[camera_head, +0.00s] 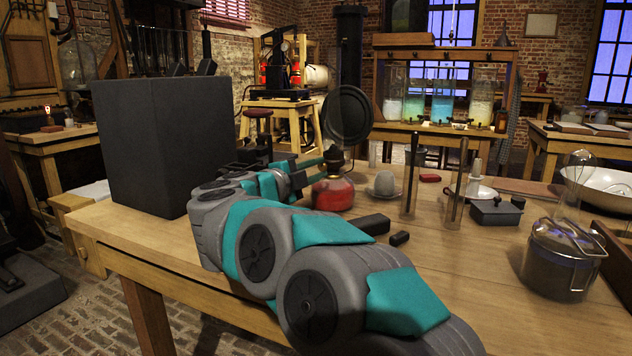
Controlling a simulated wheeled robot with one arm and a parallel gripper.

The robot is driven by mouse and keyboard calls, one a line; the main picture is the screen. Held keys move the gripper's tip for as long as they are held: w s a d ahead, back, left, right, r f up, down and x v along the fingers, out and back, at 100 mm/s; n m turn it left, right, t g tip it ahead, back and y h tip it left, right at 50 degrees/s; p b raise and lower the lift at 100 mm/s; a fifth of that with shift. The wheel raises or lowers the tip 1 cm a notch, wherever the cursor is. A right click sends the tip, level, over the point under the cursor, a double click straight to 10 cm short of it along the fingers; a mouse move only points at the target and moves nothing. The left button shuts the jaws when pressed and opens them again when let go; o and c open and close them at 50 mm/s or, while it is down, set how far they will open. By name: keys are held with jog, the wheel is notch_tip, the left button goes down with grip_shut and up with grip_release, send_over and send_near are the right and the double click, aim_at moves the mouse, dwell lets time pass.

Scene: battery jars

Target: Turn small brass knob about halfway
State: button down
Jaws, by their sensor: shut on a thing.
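A red lamp (333,192) with a brass top (334,156) stands on the wooden table, just past the end of my arm. My gripper (322,168) reaches the left side of the lamp at the height of its brass top. Its fingers are shut on the small brass knob there. The knob itself is too small and too covered by the fingers to make out.
A large dark box (160,140) stands left of my arm. A dark round disc (347,115) rises behind the lamp. A grey dome (385,184), upright rods (411,175) and a lidded metal pot (563,260) stand to the right.

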jog(key=m+b, duration=0.4)
jog(key=shift+f, duration=0.35)
jog(key=m+b, duration=0.3)
jog(key=b, duration=0.1)
jog(key=shift+f+m, duration=0.1)
jog(key=shift+m, duration=0.2)
jog(key=m+b, duration=0.2)
jog(key=shift+m+b, duration=0.3)
jog(key=shift+r+m+b, duration=0.2)
jog(key=shift+m+b, duration=1.3)
jog(key=shift+m, duration=0.3)
jog(key=c, duration=0.7)
grip_release()
jog(key=shift+r, duration=0.15)
